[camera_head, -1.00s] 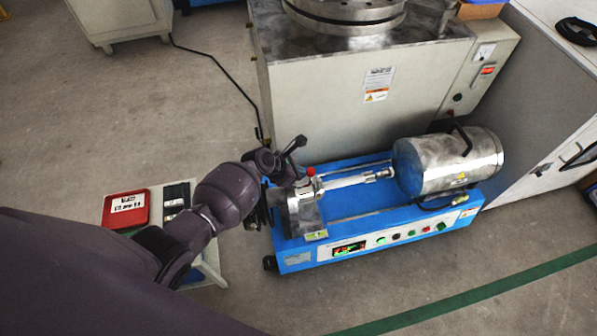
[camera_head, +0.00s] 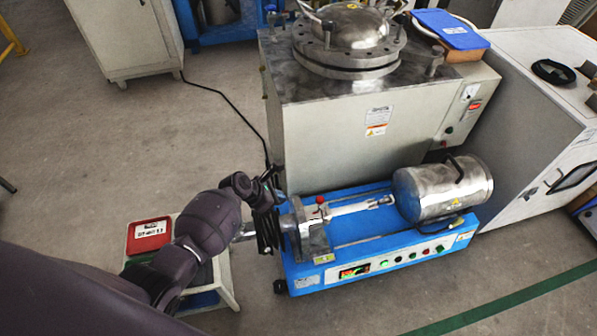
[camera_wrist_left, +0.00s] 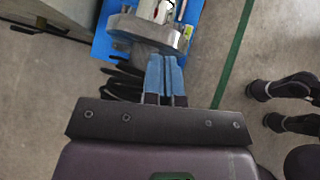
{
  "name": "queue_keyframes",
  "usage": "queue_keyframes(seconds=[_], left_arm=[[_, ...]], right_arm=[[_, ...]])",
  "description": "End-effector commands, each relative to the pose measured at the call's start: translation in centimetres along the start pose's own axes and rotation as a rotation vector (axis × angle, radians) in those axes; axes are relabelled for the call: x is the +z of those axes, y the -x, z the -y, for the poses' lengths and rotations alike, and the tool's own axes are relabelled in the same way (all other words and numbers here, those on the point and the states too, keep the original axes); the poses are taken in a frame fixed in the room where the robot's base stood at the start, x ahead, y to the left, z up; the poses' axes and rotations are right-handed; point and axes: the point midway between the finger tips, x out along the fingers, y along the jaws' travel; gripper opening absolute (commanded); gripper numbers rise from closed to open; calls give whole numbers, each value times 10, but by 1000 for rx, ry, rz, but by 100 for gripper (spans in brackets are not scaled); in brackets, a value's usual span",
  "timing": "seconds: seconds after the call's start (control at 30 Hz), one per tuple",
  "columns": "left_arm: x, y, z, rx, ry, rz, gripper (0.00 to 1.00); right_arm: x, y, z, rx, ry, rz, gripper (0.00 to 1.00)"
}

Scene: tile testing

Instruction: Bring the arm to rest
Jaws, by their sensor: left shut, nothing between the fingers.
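My left arm comes in from the left in the head view, with its dark gripper (camera_head: 272,180) by the left end of the blue testing machine (camera_head: 350,228). In the left wrist view, the two blue-grey fingers (camera_wrist_left: 165,76) are together with nothing between them. They point toward the machine's round metal end (camera_wrist_left: 148,32), and I cannot tell how far apart they are from it. Black cables (camera_wrist_left: 122,80) show beside and behind the fingers. My right gripper cannot be made out.
A large metal-topped cabinet (camera_head: 340,150) stands behind the machine, with a white cabinet (camera_head: 530,130) at the right. A small stand with a red box (camera_head: 149,235) is beside my left arm. Open floor lies left and in front, with a green stripe (camera_head: 510,303).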

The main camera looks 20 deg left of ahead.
Motion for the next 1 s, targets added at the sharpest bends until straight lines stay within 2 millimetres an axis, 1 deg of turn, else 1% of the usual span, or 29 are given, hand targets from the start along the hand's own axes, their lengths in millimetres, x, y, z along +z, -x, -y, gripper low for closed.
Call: queue_keyframes(seconds=[0.27, 0.37, 0.47, 0.57, 0.67, 0.7, 0.8, 0.93, 1.0], left_arm=[[-2, 0, 1, -2, -16, -2, 0], [-1, 0, 0, 4, -90, 0, 0], [-1, 0, -5, 32, -242, -6, 0], [8, 5, -17, 92, -474, -24, 0], [28, 13, -29, 167, -736, -50, 0], [38, 17, -34, 200, -844, -63, 0], [58, 31, -41, 281, -1116, -113, 0], [74, 57, -40, 379, -1465, -214, 0], [78, 74, -34, 426, -1650, -285, 0]], right_arm=[[4, -1, 1, -1, -2, 7, 88], [3, -1, 1, -1, -2, 6, 88], [1, -1, 1, 0, -2, 2, 88], [-2, -1, 0, 2, -2, -5, 88], [-2, -1, -1, 3, -1, -9, 88], [-2, -1, -1, 3, -1, -9, 88], [-1, -2, -1, 4, -2, -7, 88], [-1, -1, -2, 5, -2, -8, 88], [-4, 0, -2, 6, -2, -14, 88]])
